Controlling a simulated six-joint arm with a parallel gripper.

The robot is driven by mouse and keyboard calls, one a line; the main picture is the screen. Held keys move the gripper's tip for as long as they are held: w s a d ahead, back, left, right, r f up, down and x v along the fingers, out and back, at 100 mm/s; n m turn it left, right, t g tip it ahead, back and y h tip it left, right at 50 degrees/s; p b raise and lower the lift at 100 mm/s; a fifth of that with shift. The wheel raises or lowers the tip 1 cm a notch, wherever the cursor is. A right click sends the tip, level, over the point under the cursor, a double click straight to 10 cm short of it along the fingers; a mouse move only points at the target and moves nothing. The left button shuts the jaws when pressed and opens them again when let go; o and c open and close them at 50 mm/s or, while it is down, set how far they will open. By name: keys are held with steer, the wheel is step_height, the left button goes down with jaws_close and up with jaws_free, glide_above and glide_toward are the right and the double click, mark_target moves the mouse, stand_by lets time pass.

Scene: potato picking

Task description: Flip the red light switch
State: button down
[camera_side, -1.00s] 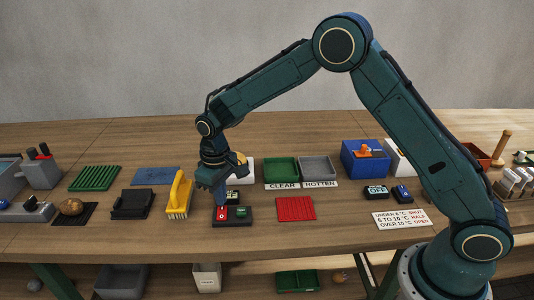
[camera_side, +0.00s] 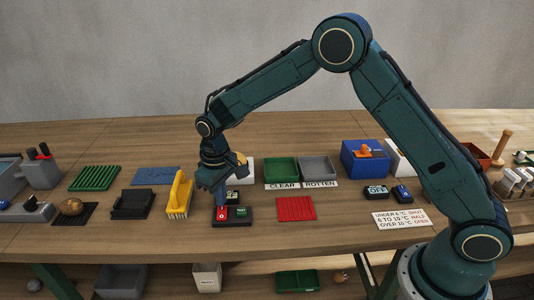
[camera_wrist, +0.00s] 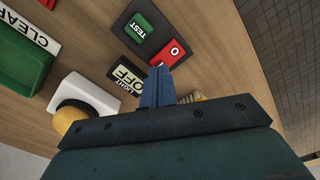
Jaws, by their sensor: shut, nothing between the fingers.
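The red switch (camera_side: 221,214) sits on a dark base plate beside a green TEST button (camera_side: 241,211). In the wrist view the red switch (camera_wrist: 171,52) shows a white round mark. My gripper (camera_side: 221,205) points down with its blue fingers together and empty, right at the switch's far part. In the wrist view the fingertips of my gripper (camera_wrist: 159,70) overlap the switch's near edge; I cannot tell whether they touch it. A sign next to the base plate reads LIGHT OFF (camera_wrist: 127,76).
A white box (camera_wrist: 92,95) with a yellow dome stands behind the switch plate. A yellow brush (camera_side: 179,194) stands close on the left. A red ribbed mat (camera_side: 295,208) lies to the right. Green (camera_side: 281,168) and grey (camera_side: 319,167) trays stand behind. Bare table lies in front.

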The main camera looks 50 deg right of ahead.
steer(key=shift+f, duration=0.9)
stand_by(0.8)
steer(key=shift+r, duration=3.5)
